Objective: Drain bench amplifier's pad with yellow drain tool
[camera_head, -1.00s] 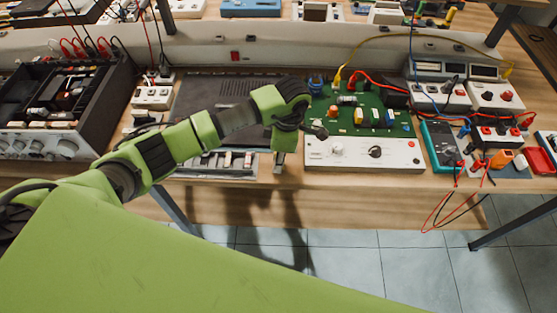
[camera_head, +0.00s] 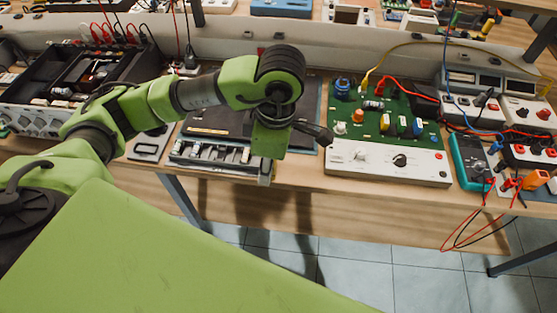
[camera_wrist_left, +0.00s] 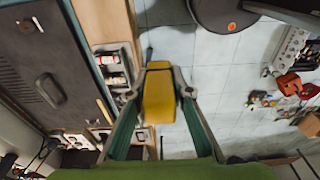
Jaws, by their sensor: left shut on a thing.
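My left gripper (camera_wrist_left: 160,78) is shut on the yellow drain tool (camera_wrist_left: 159,100), which sits between its two fingers in the left wrist view. In the head view the left gripper (camera_head: 266,168) points down above the bench's front edge, left of the white-fronted unit; the tool cannot be made out there. That unit, with an open green circuit board (camera_head: 392,118) and a white front panel (camera_head: 385,164) with knobs, looks like the bench amplifier. Its pad is too small to tell. The gripper is apart from the board. My right gripper is not in view.
A black open chassis with knobs (camera_head: 35,120) stands at the left. A dark flat unit (camera_head: 215,122) lies behind my left arm. A teal multimeter (camera_head: 470,160) with hanging red and black leads is right of the board. A yellow cable (camera_head: 425,43) arches above.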

